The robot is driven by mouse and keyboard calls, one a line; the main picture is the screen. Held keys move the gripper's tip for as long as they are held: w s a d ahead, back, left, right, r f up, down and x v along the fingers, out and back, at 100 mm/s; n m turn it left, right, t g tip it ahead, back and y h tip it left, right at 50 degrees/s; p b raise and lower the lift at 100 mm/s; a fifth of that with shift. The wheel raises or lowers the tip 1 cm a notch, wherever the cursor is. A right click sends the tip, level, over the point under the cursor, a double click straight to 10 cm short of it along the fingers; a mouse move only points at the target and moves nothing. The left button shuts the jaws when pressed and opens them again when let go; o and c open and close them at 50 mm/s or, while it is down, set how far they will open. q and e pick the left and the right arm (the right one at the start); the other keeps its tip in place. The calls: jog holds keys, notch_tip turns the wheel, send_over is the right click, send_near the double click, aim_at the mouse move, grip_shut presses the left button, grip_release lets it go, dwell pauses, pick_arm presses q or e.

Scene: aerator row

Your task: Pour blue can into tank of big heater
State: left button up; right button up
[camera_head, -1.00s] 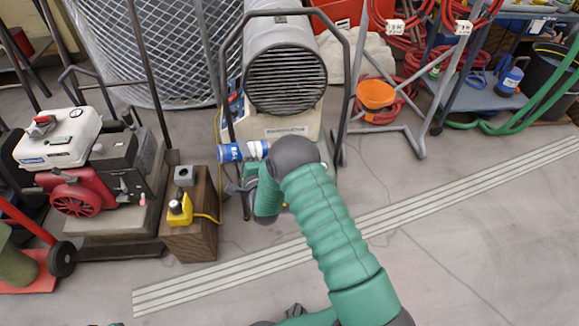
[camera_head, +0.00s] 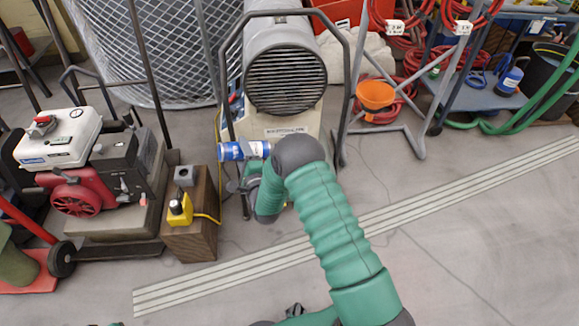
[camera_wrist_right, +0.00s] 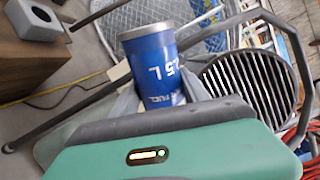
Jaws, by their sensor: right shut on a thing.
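The blue can (camera_head: 231,151) lies tilted almost on its side in the head view, in front of the left part of the big heater (camera_head: 284,78). In the right wrist view the can (camera_wrist_right: 150,68) shows its blue wall, white lettering and a grey metal end. My right gripper (camera_wrist_right: 160,97) is shut on the can; in the head view my own wrist largely hides the jaws. The heater's cream lower body, seemingly its tank (camera_head: 292,127), is just right of and behind the can. Its filler opening is not visible.
The heater's dark tube frame (camera_head: 345,95) rises around it. A wooden block with a yellow device (camera_head: 180,208) stands to the left, its yellow cable running toward the heater. An engine machine (camera_head: 95,170) is farther left. An orange funnel (camera_head: 375,95) is on the right.

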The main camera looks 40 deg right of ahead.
aim_at(252, 147)
jog(key=shift+s+d+r+m, duration=0.1)
jog(key=shift+d+r+m, duration=0.25)
jog(key=shift+m, duration=0.45)
dwell(0.4)
jog(key=shift+s+d+m, duration=0.2)
jog(key=shift+d+m, duration=0.2)
jog(key=shift+d, duration=0.25)
jog(key=shift+s+d+m+p, duration=0.2)
jog(key=shift+m+p, duration=0.1)
jog(key=shift+m, duration=0.1)
jog(key=shift+d+m, duration=0.25)
jog(key=shift+m, duration=0.05)
jog(key=shift+d, duration=0.15)
